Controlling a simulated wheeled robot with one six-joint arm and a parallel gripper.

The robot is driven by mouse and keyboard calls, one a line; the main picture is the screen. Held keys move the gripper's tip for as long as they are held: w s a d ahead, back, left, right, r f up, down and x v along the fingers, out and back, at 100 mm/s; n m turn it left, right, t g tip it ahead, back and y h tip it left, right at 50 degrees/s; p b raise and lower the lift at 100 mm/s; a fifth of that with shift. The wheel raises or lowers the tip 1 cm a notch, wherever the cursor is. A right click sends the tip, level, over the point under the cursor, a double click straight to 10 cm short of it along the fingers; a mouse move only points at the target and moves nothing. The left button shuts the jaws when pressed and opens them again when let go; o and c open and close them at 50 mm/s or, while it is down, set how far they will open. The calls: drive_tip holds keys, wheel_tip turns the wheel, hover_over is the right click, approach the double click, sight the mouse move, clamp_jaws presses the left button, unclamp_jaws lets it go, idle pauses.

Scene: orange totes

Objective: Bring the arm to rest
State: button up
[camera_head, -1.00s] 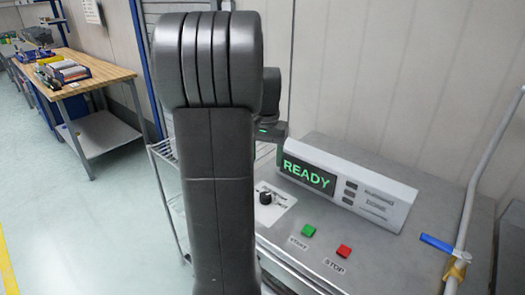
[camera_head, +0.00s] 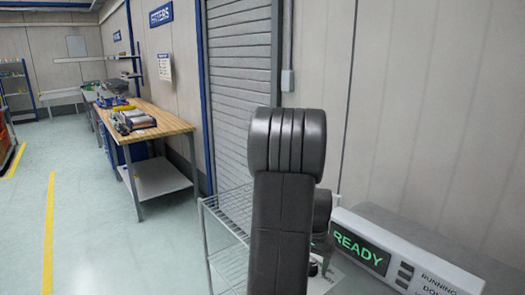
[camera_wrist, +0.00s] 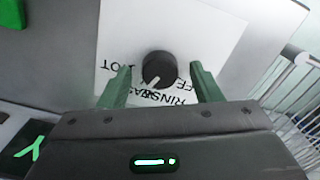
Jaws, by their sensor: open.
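In the wrist view my gripper (camera_wrist: 160,80) is open, with its two green fingers apart and nothing held. A black round knob (camera_wrist: 159,68) shows between the fingertips, over a white printed card (camera_wrist: 215,25); I cannot tell how far the fingers are from it. In the head view my arm (camera_head: 280,225) stands upright in front of the console, and its links hide the gripper. Only a little of the knob and card shows beside the arm there.
The console's display (camera_head: 360,248) reads READY in green. A wire rack (camera_head: 225,215) stands left of my arm, also at the right of the wrist view (camera_wrist: 290,100). A wooden workbench (camera_head: 155,120) with items stands farther back.

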idle(0.4)
wheel_tip(320, 180, up, 13)
wheel_tip(320, 180, down, 13)
drive_tip(key=shift+f, duration=0.15)
drive_tip(key=shift+n, duration=0.3)
drive_tip(key=n+p, duration=0.1)
drive_tip(key=n, duration=0.2)
drive_tip(key=shift+n, duration=0.4)
drive_tip(key=n+p, duration=0.1)
drive_tip(key=n, duration=0.3)
drive_tip(key=shift+n, duration=0.3)
wheel_tip(320, 180, up, 14)
drive_tip(key=b, duration=0.1)
drive_tip(key=shift+f, duration=0.25)
